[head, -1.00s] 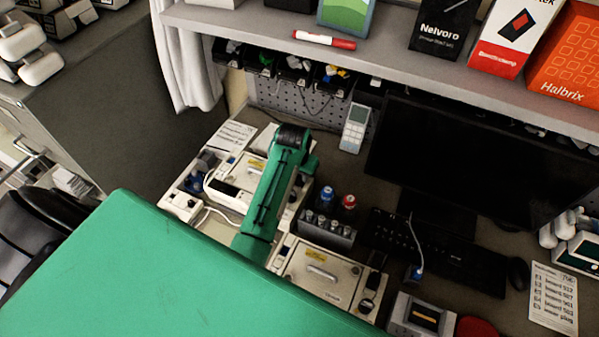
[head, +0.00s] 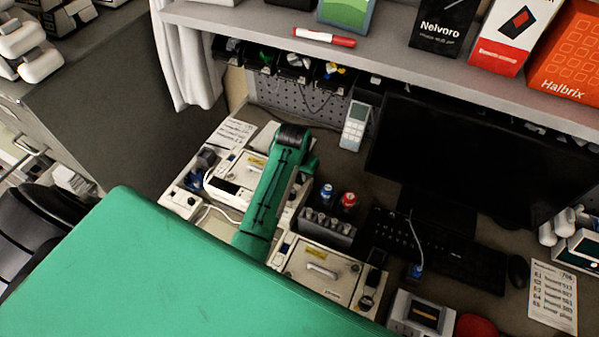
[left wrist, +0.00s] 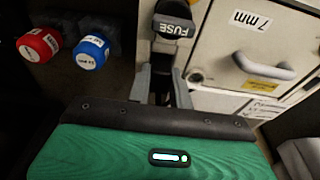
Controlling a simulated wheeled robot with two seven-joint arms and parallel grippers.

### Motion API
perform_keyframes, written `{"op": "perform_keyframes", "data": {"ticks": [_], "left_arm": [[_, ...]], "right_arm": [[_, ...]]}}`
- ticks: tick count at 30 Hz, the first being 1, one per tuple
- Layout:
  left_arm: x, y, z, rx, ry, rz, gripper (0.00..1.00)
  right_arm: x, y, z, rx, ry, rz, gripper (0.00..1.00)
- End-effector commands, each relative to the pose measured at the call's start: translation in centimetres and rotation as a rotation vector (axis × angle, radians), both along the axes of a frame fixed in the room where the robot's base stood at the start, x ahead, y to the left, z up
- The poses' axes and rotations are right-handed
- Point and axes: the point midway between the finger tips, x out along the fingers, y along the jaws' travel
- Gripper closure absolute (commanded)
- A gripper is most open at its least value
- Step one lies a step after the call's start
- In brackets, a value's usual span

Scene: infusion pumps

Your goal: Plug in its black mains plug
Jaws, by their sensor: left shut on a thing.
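My left gripper (left wrist: 163,88) shows in the left wrist view, shut on a dark thing that looks like the black mains plug (left wrist: 162,82). Only a small part of it shows between the fingers, so I cannot tell whether it is seated. A black part marked FUSE (left wrist: 174,27) is just above the fingertips in that view, beside the pale panel (left wrist: 222,75) marked 7 mm. In the head view my green left arm reaches over the left equipment and hides the fingertips and plug. My right gripper is not in view.
Bottles with blue (head: 327,191) and red (head: 348,199) caps stand close beside the arm. A second pale panel (head: 300,267) with a handle is nearer me. A monitor (head: 455,160) and keyboard (head: 455,255) are to the right; a shelf (head: 400,58) overhangs the back.

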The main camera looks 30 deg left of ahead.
Motion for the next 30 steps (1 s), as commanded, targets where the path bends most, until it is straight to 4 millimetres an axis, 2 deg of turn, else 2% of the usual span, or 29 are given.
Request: {"op": "perform_keyframes", "data": {"ticks": [11,12,15,24,30], "left_arm": [[0.0,0.0,-0.2,0.0,0.0,0.0,1.0],[0.0,0.0,-0.2,0.0,0.0,0.0,0.71],[0.0,0.0,-0.2,0.0,0.0,0.0,0.54],[0.0,0.0,0.0,0.0,-0.001,0.0,0.54],[0.1,0.0,2.1,0.001,-0.004,0.0,0.54]], "right_arm": [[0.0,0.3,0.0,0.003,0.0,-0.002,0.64],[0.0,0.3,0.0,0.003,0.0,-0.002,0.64],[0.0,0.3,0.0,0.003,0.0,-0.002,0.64],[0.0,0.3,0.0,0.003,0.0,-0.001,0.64],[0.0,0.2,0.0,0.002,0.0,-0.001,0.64]]}}
